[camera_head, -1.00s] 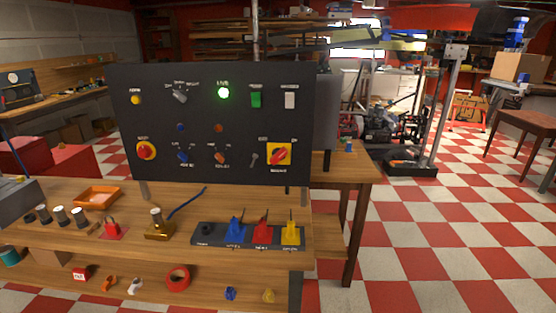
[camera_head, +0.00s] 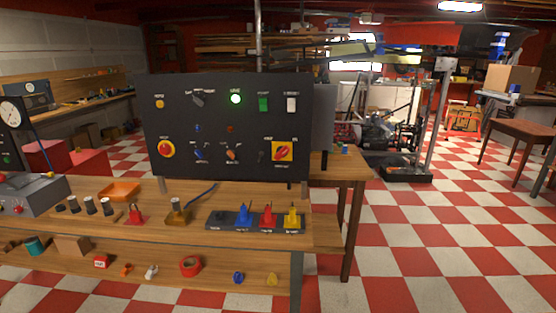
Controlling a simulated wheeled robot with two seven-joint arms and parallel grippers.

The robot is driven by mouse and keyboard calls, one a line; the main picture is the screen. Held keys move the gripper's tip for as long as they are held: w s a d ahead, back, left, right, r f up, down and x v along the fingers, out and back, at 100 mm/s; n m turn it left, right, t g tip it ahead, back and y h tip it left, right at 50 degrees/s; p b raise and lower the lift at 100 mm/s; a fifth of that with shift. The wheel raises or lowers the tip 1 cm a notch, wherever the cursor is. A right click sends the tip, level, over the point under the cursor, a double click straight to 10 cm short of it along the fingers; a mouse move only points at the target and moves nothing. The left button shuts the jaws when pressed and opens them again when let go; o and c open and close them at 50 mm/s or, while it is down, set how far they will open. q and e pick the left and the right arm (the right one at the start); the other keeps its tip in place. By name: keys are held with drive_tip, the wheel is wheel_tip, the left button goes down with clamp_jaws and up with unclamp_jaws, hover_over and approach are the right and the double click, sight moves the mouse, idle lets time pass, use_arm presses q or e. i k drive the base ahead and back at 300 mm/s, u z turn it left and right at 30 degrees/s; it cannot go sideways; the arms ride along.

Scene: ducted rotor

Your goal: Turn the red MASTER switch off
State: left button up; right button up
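The red MASTER switch (camera_head: 283,151) is a red rotary handle on a yellow square plate, at the lower right of the black upright control panel (camera_head: 215,172). Its handle lies at a slant; its label is too small to read surely. Neither of my grippers is in view.
The wooden bench (camera_head: 160,227) stands before me, with an orange tray (camera_head: 120,191), a red padlock (camera_head: 134,215) and a dark rack (camera_head: 222,219) of coloured pieces. A lower shelf holds a red tape roll (camera_head: 190,265). Checkered floor at right is open.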

sight(281, 151)
drive_tip(key=u, duration=0.45)
drive_tip(key=i, duration=0.7)
drive_tip(key=z, duration=1.7)
